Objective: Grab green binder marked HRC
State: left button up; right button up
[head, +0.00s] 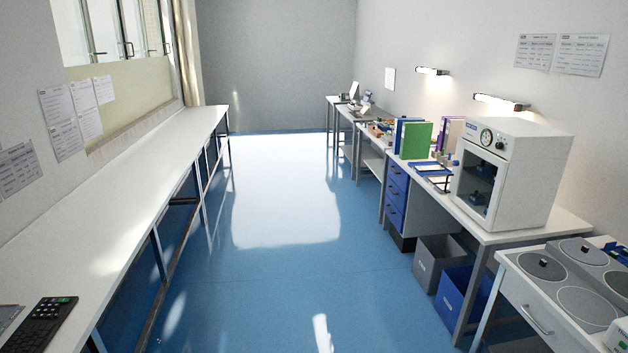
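A green binder (416,141) stands upright on the right-hand bench, with its broad side facing me. No HRC marking is readable on it from here. A blue binder (399,134) stands close to its left, and a purple binder (452,133) stands to its right, with a white or pale one beside it. The lower edge of the green binder is close to a blue-edged tray or frame on the bench. Neither of my grippers shows in the head view.
A white oven-like cabinet (511,175) stands on the right bench (477,229), nearer than the binders. A grey bin (435,262) and a blue bin (460,297) are on the floor below. The blue floor aisle (285,265) between the benches is clear. A long white bench (130,208) runs along the left.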

aim_at(415, 140)
jog(key=i, duration=2.65)
jog(key=i+j+z, duration=0.2)
jog(key=i+z, duration=0.25)
jog(key=i, duration=0.3)
jog(key=i+j+z, duration=0.5)
jog(key=i, duration=0.25)
jog(key=i+j+z, duration=0.45)
jog(key=i+j, duration=0.25)
jog(key=i, duration=0.15)
